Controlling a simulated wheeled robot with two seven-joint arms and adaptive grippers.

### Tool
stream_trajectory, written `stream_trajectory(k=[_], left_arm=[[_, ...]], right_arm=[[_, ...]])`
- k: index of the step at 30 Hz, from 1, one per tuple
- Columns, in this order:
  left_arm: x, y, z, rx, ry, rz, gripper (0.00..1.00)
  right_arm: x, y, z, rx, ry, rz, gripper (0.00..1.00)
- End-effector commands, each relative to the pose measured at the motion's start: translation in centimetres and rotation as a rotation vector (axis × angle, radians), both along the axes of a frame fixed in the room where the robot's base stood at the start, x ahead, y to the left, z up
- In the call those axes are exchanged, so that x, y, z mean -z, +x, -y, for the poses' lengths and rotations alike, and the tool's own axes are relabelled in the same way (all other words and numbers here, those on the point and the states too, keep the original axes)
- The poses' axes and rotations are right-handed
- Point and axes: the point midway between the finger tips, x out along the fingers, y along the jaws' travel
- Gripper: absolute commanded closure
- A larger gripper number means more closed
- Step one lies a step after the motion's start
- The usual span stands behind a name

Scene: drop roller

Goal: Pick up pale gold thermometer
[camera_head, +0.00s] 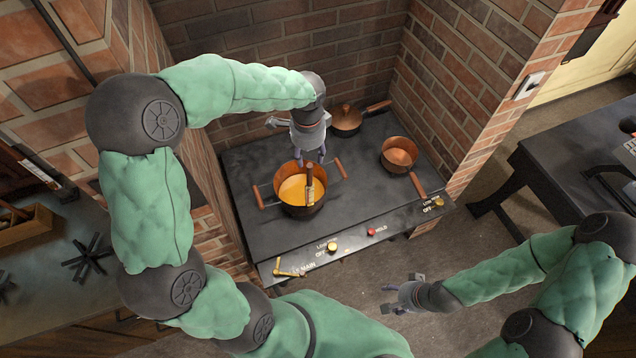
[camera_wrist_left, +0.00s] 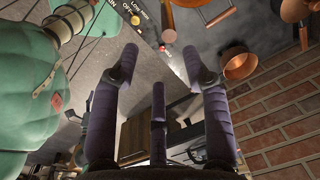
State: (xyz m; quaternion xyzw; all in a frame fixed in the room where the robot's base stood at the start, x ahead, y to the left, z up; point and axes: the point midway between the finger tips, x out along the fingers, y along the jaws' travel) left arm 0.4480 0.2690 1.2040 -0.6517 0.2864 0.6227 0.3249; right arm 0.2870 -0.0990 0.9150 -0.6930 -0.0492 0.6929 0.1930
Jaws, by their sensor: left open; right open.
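A slim gold-brown upright piece (camera_head: 310,184), which looks like the thermometer, stands in the copper pot (camera_head: 287,205) of orange liquid on the stove. Its lower end is hidden in the liquid, and I cannot make out a dial or scale. My left gripper (camera_head: 309,157) is open just above its top, fingers pointing down; I cannot tell if they touch it. In the left wrist view the left gripper's purple fingers (camera_wrist_left: 160,85) are spread with nothing between them. My right gripper (camera_head: 393,298) is open and empty, in front of the stove and low at the right.
The dark stove top (camera_head: 240,170) also holds a lidded copper pan (camera_head: 346,118) at the back and a copper saucepan (camera_head: 399,153) at the right. Brick walls (camera_head: 480,75) close in the back and sides. A red knob (camera_head: 371,231) sits on the front edge.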

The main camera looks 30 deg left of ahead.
Motion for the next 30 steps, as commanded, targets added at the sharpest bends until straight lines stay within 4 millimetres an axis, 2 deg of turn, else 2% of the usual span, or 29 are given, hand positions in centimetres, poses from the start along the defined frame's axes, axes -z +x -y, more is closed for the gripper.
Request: stream_trajectory(k=[1,4,12,20,30], left_arm=[[-0.8,-0.1,-0.3,0.008,0.009,-0.001,0.53],[-0.6,-0.1,-0.6,0.014,0.018,-0.005,0.53],[3.3,0.1,-0.7,0.013,0.017,-0.004,0.53],[5.1,0.3,-0.8,0.013,0.016,-0.004,0.53],[9.3,0.6,-1.0,0.012,0.016,-0.004,0.53]], right_arm=[[-0.3,0.0,0.0,0.000,0.000,0.000,0.40],[-0.3,0.0,0.0,0.000,0.000,0.000,0.40],[-0.2,-0.1,0.0,-0.001,0.001,-0.003,0.40],[-0.3,0.0,0.0,0.000,0.000,-0.001,0.40],[-0.6,0.0,0.0,0.000,0.000,-0.001,0.40]])
